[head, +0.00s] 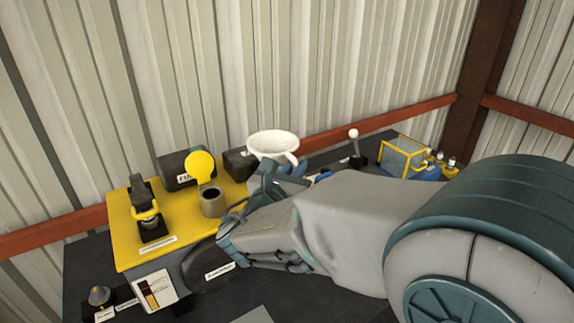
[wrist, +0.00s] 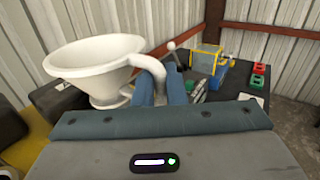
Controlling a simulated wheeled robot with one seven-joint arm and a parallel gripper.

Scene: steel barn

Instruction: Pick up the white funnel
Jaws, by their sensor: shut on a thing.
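The white funnel (head: 273,145) is held up above the bench in the head view, its wide mouth facing up. In the wrist view the funnel (wrist: 93,68) fills the left part of the picture, and its curved handle (wrist: 146,62) reaches right to the fingertips. My gripper (head: 283,170) is shut on the funnel's handle; its blue fingers show in the wrist view (wrist: 161,85). The funnel's lower end is hidden behind my arm in the head view.
A yellow-topped stand (head: 125,232) holds a black tool (head: 147,208) and a metal cup with a yellow lid (head: 201,164). A black case (head: 178,169) stands behind. A yellow-framed box (head: 404,157) and a white-knobbed lever (head: 354,146) are at right. The corrugated wall is close behind.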

